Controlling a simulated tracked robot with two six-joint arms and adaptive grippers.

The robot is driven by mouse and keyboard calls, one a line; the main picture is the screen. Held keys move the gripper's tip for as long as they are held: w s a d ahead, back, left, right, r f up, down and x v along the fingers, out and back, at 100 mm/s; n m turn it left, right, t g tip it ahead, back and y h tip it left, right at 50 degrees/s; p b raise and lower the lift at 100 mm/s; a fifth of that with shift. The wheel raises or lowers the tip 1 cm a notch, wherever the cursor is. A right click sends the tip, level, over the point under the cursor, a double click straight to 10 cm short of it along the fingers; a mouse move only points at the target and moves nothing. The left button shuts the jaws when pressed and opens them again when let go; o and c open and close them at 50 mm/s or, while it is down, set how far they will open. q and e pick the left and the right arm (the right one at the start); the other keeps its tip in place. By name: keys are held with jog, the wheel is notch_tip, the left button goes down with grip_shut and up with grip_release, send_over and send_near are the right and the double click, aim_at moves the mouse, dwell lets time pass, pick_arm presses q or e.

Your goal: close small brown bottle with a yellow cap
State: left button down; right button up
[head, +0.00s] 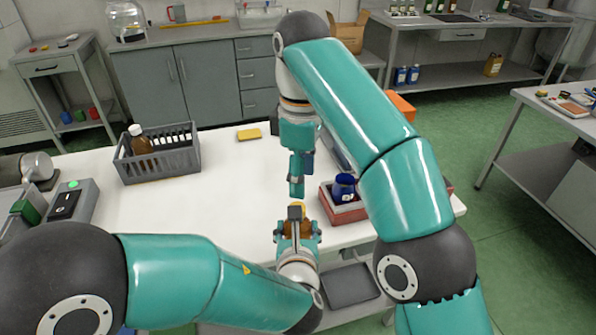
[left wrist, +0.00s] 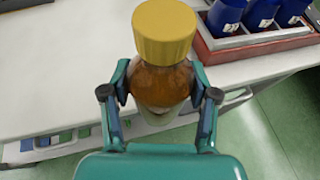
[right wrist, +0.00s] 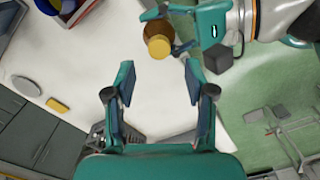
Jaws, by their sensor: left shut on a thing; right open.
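The small brown bottle (left wrist: 162,85) is upright in my left gripper (left wrist: 160,92), whose fingers are shut around its body below the neck. The yellow cap (left wrist: 165,30) sits on top of the bottle; I cannot tell how tight it is. My right gripper (right wrist: 157,85) is open and empty. In the head view it (head: 297,190) points down above the left gripper (head: 297,232), near the table's front edge. The right wrist view shows the yellow cap (right wrist: 159,46) beyond its open fingers, apart from them. In the head view the bottle is mostly hidden by the grippers.
A red tray (head: 347,216) with blue containers (head: 344,187) stands right of the grippers. A grey crate (head: 160,176) with a brown bottle (head: 140,143) stands at the table's left, and a yellow sponge (head: 249,134) lies at the back. The white table (head: 215,205) is clear between.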

jog(key=shift+a+r+n, duration=0.15)
jog(key=shift+n, duration=0.85)
jog(key=shift+w+a, duration=0.2)
jog(key=shift+a, duration=0.15)
jog(key=shift+f, duration=0.25)
jog(key=shift+f, duration=3.9)
